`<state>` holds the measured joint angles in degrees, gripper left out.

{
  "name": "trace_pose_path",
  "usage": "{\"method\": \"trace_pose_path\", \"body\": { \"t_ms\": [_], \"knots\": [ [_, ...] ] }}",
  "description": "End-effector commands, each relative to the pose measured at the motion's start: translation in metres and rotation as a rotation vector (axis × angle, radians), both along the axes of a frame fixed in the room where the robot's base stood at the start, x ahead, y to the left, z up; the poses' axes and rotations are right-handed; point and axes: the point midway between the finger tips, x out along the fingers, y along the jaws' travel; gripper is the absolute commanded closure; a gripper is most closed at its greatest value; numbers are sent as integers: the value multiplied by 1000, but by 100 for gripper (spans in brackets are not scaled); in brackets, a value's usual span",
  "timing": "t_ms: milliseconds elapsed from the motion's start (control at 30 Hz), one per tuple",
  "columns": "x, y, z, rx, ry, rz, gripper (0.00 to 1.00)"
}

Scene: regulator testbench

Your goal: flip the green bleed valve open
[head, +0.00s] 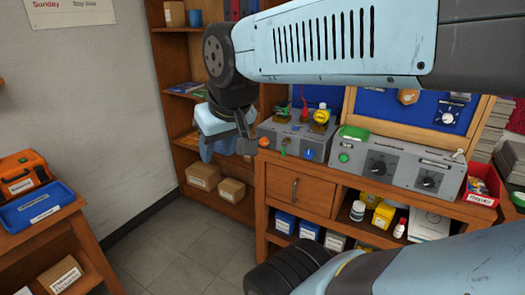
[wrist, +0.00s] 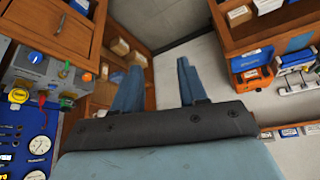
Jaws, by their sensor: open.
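The green bleed valve (head: 284,109) appears as a small green handle at the back left of the grey regulator box (head: 296,136) in the head view. It also shows small at the left in the wrist view (wrist: 68,102); its exact lever angle is too small to tell. My gripper (head: 226,148) hangs left of the box, in front of the shelf and apart from the valve. In the wrist view my gripper's two blue fingers (wrist: 159,70) are spread with nothing between them.
A red handle (head: 303,103), a yellow knob (head: 321,116), an orange knob (head: 264,142) and a blue knob (head: 309,154) crowd the box. A grey power unit (head: 397,165) stands right of it. The wooden shelf (head: 173,72) is behind my gripper; open floor (head: 165,245) lies below left.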

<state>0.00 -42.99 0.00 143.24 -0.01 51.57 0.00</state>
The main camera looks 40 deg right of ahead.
Motion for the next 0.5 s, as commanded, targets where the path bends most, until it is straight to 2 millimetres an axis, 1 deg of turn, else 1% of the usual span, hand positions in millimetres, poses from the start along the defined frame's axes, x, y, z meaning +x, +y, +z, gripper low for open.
{"method": "trace_pose_path", "body": {
  "t_ms": [267,367,500],
  "knots": [
    [3,-4,-3,-12,18,3,58],
    [10,-14,-11,-44,62,8,58],
    [25,-37,-31,-125,164,25,58]
  ]
}}
